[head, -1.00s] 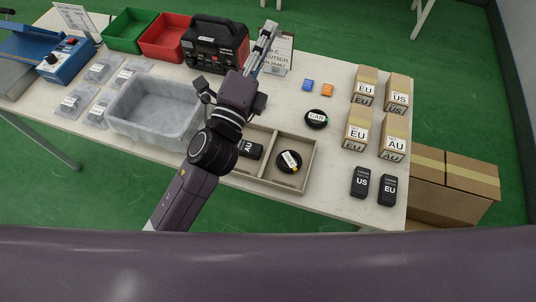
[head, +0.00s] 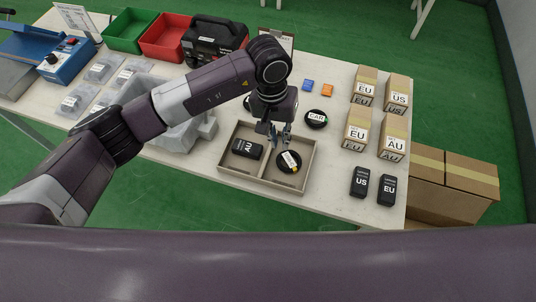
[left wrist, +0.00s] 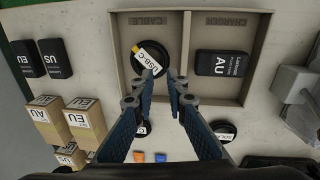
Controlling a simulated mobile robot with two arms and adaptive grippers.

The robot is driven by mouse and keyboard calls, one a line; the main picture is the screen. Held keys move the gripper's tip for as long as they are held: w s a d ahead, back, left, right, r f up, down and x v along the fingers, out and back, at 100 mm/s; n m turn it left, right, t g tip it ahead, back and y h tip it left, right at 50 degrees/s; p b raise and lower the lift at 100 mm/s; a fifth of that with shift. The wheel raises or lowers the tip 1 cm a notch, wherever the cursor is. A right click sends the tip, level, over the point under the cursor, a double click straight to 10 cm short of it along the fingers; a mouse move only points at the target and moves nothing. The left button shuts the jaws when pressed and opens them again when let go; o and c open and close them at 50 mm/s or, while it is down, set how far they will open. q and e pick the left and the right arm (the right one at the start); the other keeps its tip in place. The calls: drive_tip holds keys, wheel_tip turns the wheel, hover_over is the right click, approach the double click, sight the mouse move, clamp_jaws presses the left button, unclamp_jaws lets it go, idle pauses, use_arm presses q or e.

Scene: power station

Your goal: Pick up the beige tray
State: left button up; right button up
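The beige tray (head: 309,168) lies on the white table in the head view, split by a divider into two compartments. It also shows in the left wrist view (left wrist: 222,37), with "CABLE" and "CHARGER" marked inside. A black AU charger (head: 246,149) lies in one compartment and a black coiled cable with a USB-C label (head: 288,161) in the other. My left gripper (head: 276,138) points down over the tray's back side near the divider. Its fingers are apart with nothing seen between them. Whether they touch the tray is unclear. My right gripper is out of view.
Boxes (head: 357,130) marked EU, US and AU stand at the right. Two black chargers (head: 360,182) lie in front of them. A coiled cable (head: 316,119) lies right behind the tray. A grey translucent bin (head: 187,134) stands left, partly hidden by my arm.

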sight(268, 153)
use_arm(q)
drive_tip(key=a, duration=0.1)
drive_tip(key=w+a+y, duration=0.1)
drive_tip(key=a, duration=0.1)
drive_tip(key=shift+w+m, duration=0.3)
drive_tip(key=shift+s+f+p, duration=0.1)
drive_tip(key=shift+f+p, duration=0.35)
drive_tip(key=shift+f, duration=0.5)
drive_tip(key=f+p, duration=0.1)
drive_tip(key=f, duration=0.2)
drive_tip(key=f+p, duration=0.1)
drive_tip(key=shift+s+f+p, duration=0.35)
drive_tip(key=shift+f, duration=0.05)
drive_tip(key=shift+s+f, duration=0.15)
drive_tip(key=shift+f, duration=0.25)
drive_tip(key=shift+w+f, duration=0.15)
drive_tip(key=shift+w, duration=0.15)
clamp_jaws()
drive_tip(key=shift+r, duration=0.2)
